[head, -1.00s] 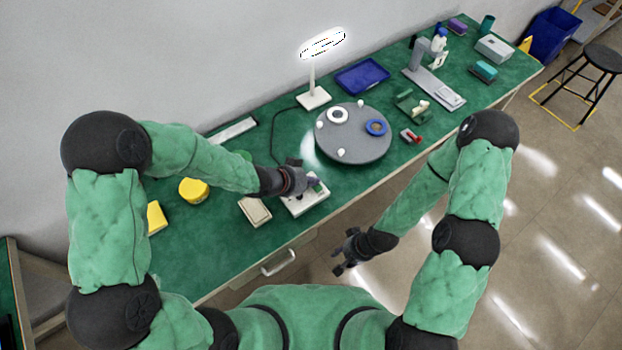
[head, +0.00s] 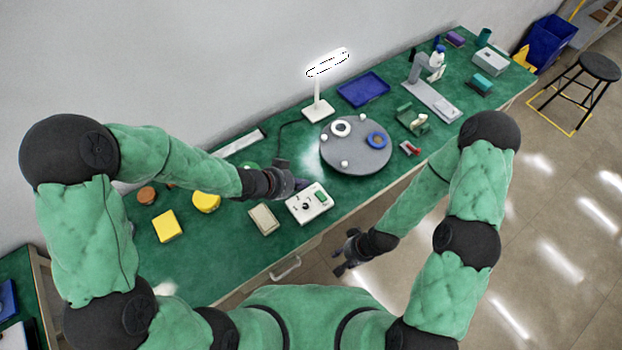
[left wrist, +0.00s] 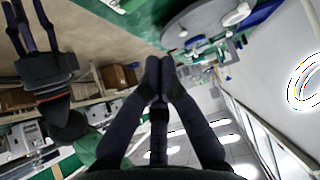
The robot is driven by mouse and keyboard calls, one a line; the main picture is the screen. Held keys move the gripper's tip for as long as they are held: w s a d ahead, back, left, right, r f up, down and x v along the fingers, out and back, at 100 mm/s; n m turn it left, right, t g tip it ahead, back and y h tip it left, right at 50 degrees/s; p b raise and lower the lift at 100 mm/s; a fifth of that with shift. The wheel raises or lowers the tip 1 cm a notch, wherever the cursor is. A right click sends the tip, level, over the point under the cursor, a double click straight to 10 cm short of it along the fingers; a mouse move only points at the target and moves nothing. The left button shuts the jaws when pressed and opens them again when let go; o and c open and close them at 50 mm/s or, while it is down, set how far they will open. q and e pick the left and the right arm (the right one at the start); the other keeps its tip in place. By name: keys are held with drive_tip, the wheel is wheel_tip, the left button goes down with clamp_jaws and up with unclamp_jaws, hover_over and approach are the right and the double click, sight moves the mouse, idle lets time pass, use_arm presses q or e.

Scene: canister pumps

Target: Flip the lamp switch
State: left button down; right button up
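A white switch box (head: 309,205) with a green rocker (head: 321,197) and a dark round feature on its top sits near the front edge of the green table. A white desk lamp (head: 317,108) stands at the back by the wall, its ring-shaped head (head: 328,62) glowing brightly. My left gripper (head: 302,184) is just behind and above the box, apart from the rocker. In the left wrist view its fingertips (left wrist: 160,65) meet with nothing between them. My right gripper (head: 341,265) hangs in front of the table, fingers spread and empty.
A round grey turntable (head: 340,165) with rings and white knobs is right of the box. A beige block (head: 264,219) lies left of it, with yellow pieces (head: 167,227) farther left. A blue tray (head: 362,89) lies behind the turntable. A drawer handle (head: 286,268) juts from the front.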

use_arm(q)
drive_tip(key=v, duration=0.2)
drive_tip(key=shift+a+r+p, duration=0.2)
drive_tip(key=shift+a+p, duration=0.15)
drive_tip(key=shift+p, duration=0.05)
idle(0.3)
